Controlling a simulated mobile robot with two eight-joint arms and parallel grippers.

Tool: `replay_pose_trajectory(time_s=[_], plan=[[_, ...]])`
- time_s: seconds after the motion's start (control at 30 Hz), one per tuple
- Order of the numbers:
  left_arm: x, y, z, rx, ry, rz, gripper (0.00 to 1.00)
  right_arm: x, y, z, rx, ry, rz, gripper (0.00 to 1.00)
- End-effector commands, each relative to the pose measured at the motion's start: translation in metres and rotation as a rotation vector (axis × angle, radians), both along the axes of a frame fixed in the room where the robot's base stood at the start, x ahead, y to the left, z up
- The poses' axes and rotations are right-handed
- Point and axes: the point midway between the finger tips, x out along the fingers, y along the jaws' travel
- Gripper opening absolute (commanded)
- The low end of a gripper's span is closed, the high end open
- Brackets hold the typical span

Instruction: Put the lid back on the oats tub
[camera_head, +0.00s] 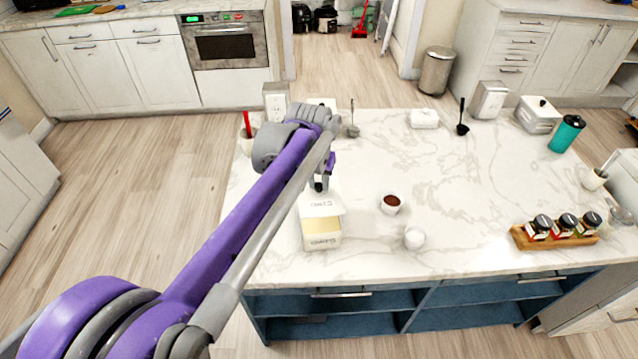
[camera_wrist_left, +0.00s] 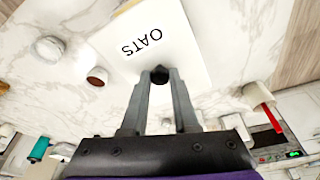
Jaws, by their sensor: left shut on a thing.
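The oats tub (camera_head: 322,241) is a white, square-sided container near the front left of the marble island, open at the front of its top, with pale oats showing inside. The white lid (camera_head: 318,206), lettered OATS, is over the back part of the tub; I cannot tell whether it touches the rim. My left gripper (camera_head: 321,186) is above the lid. In the left wrist view the gripper (camera_wrist_left: 160,72) is shut on the lid's dark knob (camera_wrist_left: 160,75), and the lid (camera_wrist_left: 165,35) hides the tub. My right gripper is not in view.
A small bowl of dark contents (camera_head: 391,203) and a round white item (camera_head: 414,237) stand right of the tub. A wooden rack of spice jars (camera_head: 553,236) is at the front right, a teal canister (camera_head: 566,134) behind it. The island's middle is clear.

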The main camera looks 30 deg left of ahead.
Motion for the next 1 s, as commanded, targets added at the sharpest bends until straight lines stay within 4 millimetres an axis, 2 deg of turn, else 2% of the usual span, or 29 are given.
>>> replay_pose_trajectory(time_s=[0.37, 0.77, 1.0], plan=[[0.0, 0.0, -0.007, 0.0, 0.0, 0.003, 0.0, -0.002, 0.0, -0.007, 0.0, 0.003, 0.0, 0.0], [0.0, 0.0, -0.043, 0.0, 0.001, 0.003, 0.0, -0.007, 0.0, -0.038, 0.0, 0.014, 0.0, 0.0], [0.0, 0.0, -0.061, 0.0, 0.0, 0.003, 0.0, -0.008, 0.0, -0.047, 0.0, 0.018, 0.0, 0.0]])
